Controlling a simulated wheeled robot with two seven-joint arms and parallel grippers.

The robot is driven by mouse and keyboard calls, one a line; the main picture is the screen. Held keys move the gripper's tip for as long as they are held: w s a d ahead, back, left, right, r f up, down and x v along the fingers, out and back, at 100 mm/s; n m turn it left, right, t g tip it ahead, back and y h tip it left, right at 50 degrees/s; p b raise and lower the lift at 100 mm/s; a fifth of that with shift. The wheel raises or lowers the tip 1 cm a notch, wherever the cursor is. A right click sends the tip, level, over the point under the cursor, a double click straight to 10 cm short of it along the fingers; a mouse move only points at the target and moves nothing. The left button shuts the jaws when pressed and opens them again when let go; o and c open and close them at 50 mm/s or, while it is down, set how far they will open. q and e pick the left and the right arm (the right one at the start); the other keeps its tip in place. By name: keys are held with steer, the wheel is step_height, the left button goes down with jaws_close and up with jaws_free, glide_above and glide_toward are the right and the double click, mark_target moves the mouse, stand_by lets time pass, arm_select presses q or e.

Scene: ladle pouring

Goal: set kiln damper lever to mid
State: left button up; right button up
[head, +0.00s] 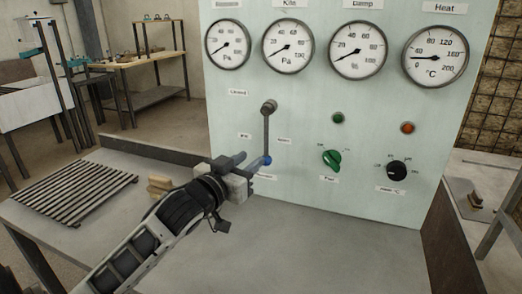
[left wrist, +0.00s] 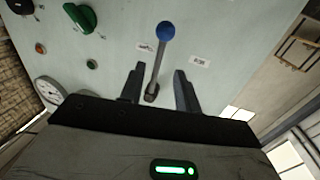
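The kiln damper lever (head: 267,133) is a grey rod on the pale green panel. It hangs nearly straight down from its round pivot, with a blue knob (head: 264,160) at its lower end. My left gripper (head: 247,166) is at the knob's height, at its left in the head view. In the left wrist view, the lever (left wrist: 158,65) shows between the two open fingers of my left gripper (left wrist: 159,85), with a gap on each side. The blue knob (left wrist: 166,31) appears beyond the fingertips there. Contact is not visible. My right gripper is out of view.
Small labels surround the lever. A green knob (head: 332,160) and a black knob (head: 397,170) sit to its right, below several round gauges. A slatted rack (head: 72,192) and small wooden blocks (head: 159,186) lie on the left of the grey bench (head: 290,235). The bench front is clear.

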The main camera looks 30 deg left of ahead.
mark_target(265, 148)
arm_select(q)
steer(key=w, duration=0.6)
steer(key=shift+a, duration=0.1)
jaws_close()
